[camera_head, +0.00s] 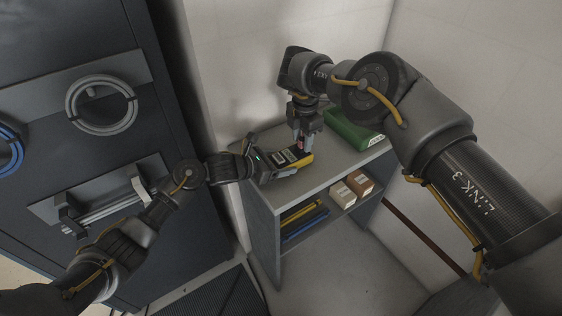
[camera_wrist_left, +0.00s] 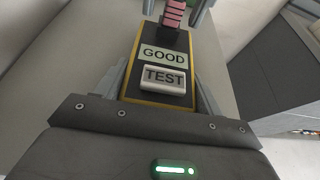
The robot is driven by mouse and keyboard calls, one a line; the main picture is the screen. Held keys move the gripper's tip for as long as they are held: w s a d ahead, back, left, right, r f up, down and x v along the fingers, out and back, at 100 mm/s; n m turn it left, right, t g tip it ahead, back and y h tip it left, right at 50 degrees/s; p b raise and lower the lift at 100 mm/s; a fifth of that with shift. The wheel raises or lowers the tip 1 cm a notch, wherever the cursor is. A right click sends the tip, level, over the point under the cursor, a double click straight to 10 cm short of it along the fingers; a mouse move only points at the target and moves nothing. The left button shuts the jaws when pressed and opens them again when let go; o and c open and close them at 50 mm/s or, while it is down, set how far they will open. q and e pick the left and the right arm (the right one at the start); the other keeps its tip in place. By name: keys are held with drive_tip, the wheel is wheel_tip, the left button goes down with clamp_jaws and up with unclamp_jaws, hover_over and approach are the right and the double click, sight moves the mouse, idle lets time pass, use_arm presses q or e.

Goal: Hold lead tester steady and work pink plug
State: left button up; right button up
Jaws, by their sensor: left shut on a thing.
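The lead tester (camera_head: 294,158) is a black box with yellow edges lying on top of the grey shelf unit. My left gripper (camera_head: 268,163) is shut on its near end, with fingers along both sides. In the left wrist view the tester (camera_wrist_left: 182,100) has a display reading GOOD (camera_wrist_left: 163,56) and a white TEST button (camera_wrist_left: 164,77). The pink plug (camera_wrist_left: 172,14) stands at the tester's far end; whether it is fully seated is hidden. My right gripper (camera_head: 304,139) points down over it. Its fingers are either side of the plug, with a visible gap in the wrist view.
A green case (camera_head: 350,131) lies on the unit's top (camera_head: 337,158), behind the tester. Small cardboard boxes (camera_head: 352,187) and yellow and blue items (camera_head: 305,220) sit on the lower shelf. The dark rack (camera_head: 70,85) with coiled cables stands left; walls are behind.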

clamp_jaws()
drive_tip(key=shift+r, duration=0.1)
idle(0.3)
drive_tip(key=shift+r, duration=2.9)
use_arm(q)
drive_tip(key=o, duration=1.2)
drive_tip(key=shift+c, duration=0.2)
